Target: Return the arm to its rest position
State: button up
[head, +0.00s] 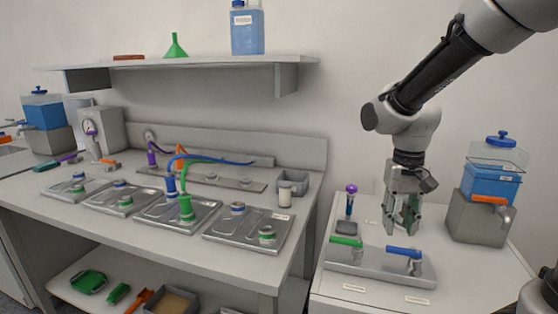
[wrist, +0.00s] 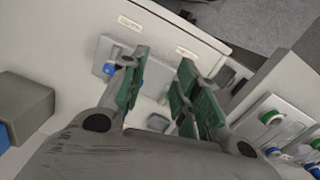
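My gripper (head: 402,222) hangs pointing down above the right-hand bench, at the back edge of the metal plate with the green and blue handles. In the wrist view its two green-padded fingers (wrist: 158,100) stand apart with nothing between them. My arm comes in from the upper right of the head view and bends down at the wrist. The blue handle (head: 404,252) and the green handle (head: 346,242) lie in front of the gripper and apart from it. The blue handle also shows in the wrist view (wrist: 108,69), beside one finger.
A grey dispenser with a blue tank (head: 482,216) stands right of the gripper. A purple-topped tool (head: 350,199) stands to its left. The left bench holds several metal trays (head: 247,228) with cables. A shelf (head: 190,66) carries a blue bottle (head: 247,30) and green funnel (head: 175,46).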

jog(key=s+d+r+t, duration=0.2)
jog(key=s+d+r, duration=0.2)
jog(key=s, duration=0.2)
jog(key=s+d+r+n+t, duration=0.1)
jog(key=s+d+r+t, duration=0.2)
jog(key=s+d+r, duration=0.2)
jog(key=shift+s+r+n, duration=0.3)
jog(key=shift+s, duration=0.75)
